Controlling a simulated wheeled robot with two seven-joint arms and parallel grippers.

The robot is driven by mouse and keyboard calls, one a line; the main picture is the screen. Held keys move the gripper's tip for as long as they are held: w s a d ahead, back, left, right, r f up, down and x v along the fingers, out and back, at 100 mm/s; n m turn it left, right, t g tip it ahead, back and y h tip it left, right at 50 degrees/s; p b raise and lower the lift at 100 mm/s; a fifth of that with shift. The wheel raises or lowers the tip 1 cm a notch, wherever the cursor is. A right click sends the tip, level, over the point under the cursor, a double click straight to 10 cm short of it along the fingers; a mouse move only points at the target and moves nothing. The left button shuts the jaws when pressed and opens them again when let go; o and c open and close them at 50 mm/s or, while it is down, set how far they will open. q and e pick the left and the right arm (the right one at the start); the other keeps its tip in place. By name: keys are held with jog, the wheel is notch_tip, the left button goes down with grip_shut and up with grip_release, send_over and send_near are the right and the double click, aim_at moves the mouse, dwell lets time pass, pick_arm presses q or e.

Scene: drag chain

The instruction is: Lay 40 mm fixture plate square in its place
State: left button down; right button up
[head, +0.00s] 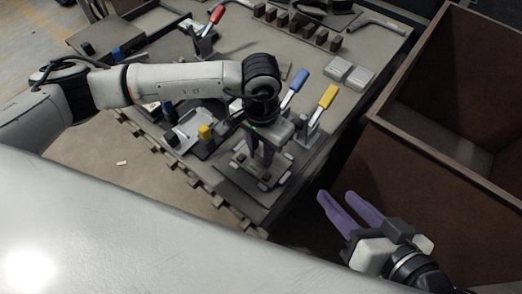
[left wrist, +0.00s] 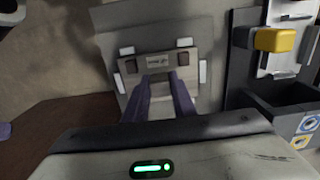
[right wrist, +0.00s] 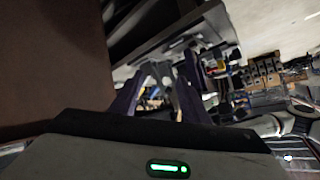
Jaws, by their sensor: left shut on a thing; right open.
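The fixture plate (left wrist: 157,62) is a grey-brown plate with dark brown blocks at its corners and a small label. White corner marks show around it on a larger grey base plate (left wrist: 188,20) in the left wrist view. In the head view the fixture plate (head: 243,165) lies under my left gripper (head: 266,160), which points down and is shut on it. The fingers hide part of the plate, so I cannot tell whether it touches the base. My right gripper (head: 338,194) is open and empty, off to the right, beside the table's edge.
A blue-handled clamp (head: 295,85) and a yellow-handled clamp (head: 325,100) stand close behind the plate. A yellow block (head: 205,132) sits to its left. A large brown bin (head: 425,150) stands at the right. Dark blocks (head: 300,27) line the table's back.

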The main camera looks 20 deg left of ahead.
pick_arm(q)
jog(key=c, duration=1.4)
grip_release()
pick_arm(e)
jog(key=shift+r, duration=0.1)
pick_arm(q)
notch_tip(320, 180, up, 4)
jog(key=shift+p, duration=0.85)
notch_tip(320, 180, up, 6)
jog(key=shift+f+p, duration=0.2)
jog(key=shift+p, duration=0.65)
jog(key=shift+r, duration=0.4)
pick_arm(e)
jog(key=d+f, duration=0.1)
jog(key=f+g+h, duration=0.1)
jog(key=f, duration=0.1)
jog(key=shift+s+d+h, duration=0.2)
jog(key=shift+d+h, duration=0.1)
jog(key=shift+d, duration=0.1)
